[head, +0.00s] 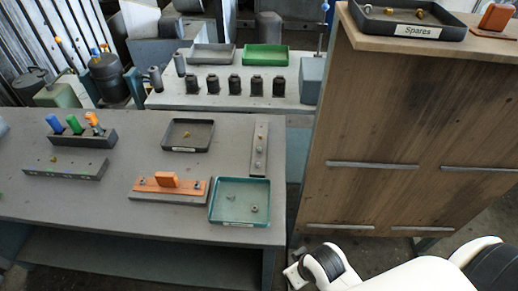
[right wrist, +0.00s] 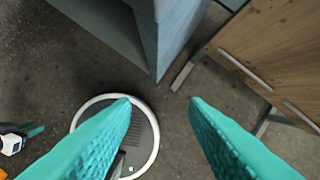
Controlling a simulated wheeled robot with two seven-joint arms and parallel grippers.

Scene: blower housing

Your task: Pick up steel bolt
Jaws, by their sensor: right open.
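Small grey metal pieces (head: 254,209) lie in the teal tray (head: 240,181) at the front right of the grey table; they look like steel hardware, but which is a bolt is too small to tell. More silvery bolt-like pieces show on the orange-topped fixture (head: 171,184) and on the upright grey strip (head: 259,163). My right gripper (right wrist: 160,100) is open and empty, its teal fingers wide apart above the floor, away from the table top. What looks like my left gripper (right wrist: 30,130) shows at the left edge of the right wrist view, its opening unclear.
A wooden panel (head: 400,130) with a shelf holding a Spares tray (head: 408,28) stands right of the table. A dark tray (head: 188,135) and a holder with coloured handles (head: 82,139) stand on the table. A second bench (head: 225,100) with several black parts is behind.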

